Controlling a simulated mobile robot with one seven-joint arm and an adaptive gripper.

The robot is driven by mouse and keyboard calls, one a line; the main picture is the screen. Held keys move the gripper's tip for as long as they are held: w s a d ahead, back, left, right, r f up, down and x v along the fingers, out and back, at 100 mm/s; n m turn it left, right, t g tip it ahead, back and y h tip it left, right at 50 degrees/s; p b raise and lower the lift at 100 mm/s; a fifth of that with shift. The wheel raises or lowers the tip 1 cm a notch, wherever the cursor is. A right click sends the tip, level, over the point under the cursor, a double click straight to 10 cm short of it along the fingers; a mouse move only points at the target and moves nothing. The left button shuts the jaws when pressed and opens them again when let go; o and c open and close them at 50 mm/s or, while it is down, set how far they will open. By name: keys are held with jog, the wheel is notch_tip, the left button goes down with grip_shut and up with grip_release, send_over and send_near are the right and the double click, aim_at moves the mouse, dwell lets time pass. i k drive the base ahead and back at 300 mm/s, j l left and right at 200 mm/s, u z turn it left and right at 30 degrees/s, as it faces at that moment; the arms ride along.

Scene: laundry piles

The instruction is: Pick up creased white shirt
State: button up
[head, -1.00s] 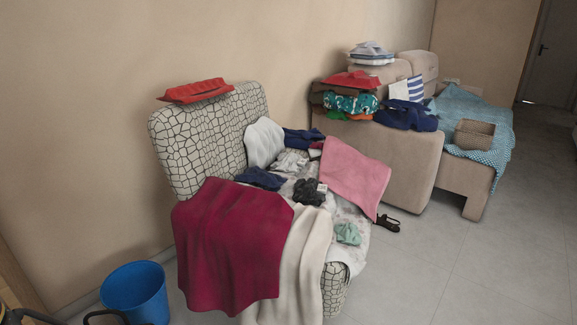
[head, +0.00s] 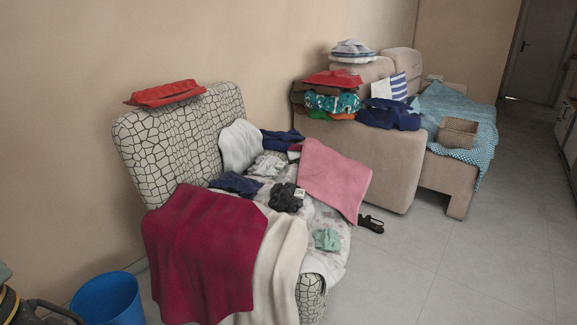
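Several white cloths are in view, and I cannot tell for sure which is the creased white shirt. A small crumpled white garment (head: 266,166) lies on the seat of the patterned armchair (head: 180,140). A larger white cloth (head: 240,146) is draped against the chair's backrest. A long cream cloth (head: 279,275) hangs over the chair's front edge, partly behind a crimson cloth (head: 203,255). A white striped folded item (head: 353,50) tops the pile on the beige sofa. My gripper is not in view.
A pink cloth (head: 335,178), dark garments and a green cloth (head: 327,239) share the chair. A blue bucket (head: 108,302) and a black-and-yellow object stand at lower left. A wicker basket (head: 458,132) sits on the sofa's blue cover. The tiled floor at right is clear.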

aim_at(269, 166)
jog(key=i+l+z, duration=0.4)
jog(key=i, duration=0.15)
jog(key=i+z, duration=0.45)
jog(key=i+l+u, duration=0.2)
jog(key=i, duration=0.2)
jog(key=i+u, duration=0.2)
jog(key=i, duration=0.25)
jog(key=i+l+u, duration=0.2)
jog(key=i, duration=0.2)
jog(key=i+l+u, duration=0.15)
jog(key=u, duration=0.3)
jog(key=i+l+u, duration=0.4)
jog(key=l+u, duration=0.2)
jog(key=u, duration=0.25)
jog(key=i+l+u, duration=0.15)
jog(key=l+u, duration=0.25)
jog(key=i+l+u, duration=0.1)
jog(key=l+u, duration=0.35)
jog(key=j, duration=0.1)
